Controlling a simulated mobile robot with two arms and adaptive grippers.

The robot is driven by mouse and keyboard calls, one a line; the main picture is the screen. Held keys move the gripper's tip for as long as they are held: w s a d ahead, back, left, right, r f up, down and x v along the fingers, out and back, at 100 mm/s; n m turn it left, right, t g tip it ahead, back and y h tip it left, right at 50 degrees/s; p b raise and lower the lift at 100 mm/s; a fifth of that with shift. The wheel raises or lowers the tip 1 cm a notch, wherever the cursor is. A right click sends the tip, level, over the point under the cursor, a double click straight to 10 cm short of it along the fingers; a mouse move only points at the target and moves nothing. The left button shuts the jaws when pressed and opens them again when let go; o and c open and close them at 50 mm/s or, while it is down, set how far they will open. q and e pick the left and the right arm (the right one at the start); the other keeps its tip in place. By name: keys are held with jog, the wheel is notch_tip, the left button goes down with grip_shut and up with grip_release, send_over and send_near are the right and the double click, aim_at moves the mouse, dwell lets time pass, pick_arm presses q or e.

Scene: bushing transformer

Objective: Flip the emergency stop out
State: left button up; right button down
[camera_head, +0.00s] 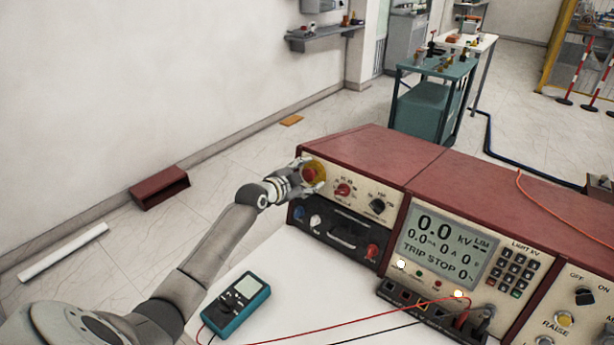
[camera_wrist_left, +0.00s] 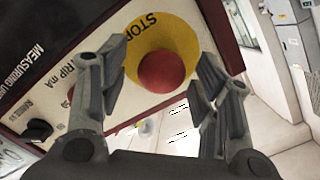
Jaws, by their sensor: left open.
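The emergency stop is a red round button (camera_wrist_left: 166,71) on a yellow disc (camera_wrist_left: 187,37) marked STOP, on the upper left of the control console's front panel. In the head view the red button (camera_head: 309,174) is partly covered by my left gripper (camera_head: 308,179). In the left wrist view my left gripper (camera_wrist_left: 160,90) is open, with one finger on each side of the red button. I cannot tell whether a finger touches it. My right gripper is not in view.
The red-topped console (camera_head: 375,155) has knobs and a display (camera_head: 445,244) reading 0.0 kV. A teal multimeter (camera_head: 237,305) lies on the white table (camera_head: 283,285) in front. Red and black leads cross the table. A teal cart (camera_head: 433,95) stands behind the console.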

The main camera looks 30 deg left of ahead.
pick_arm(q)
jog(key=v, duration=1.2)
jog(key=shift+d, duration=0.1)
jog(key=shift+f, duration=0.1)
dwell(0.4)
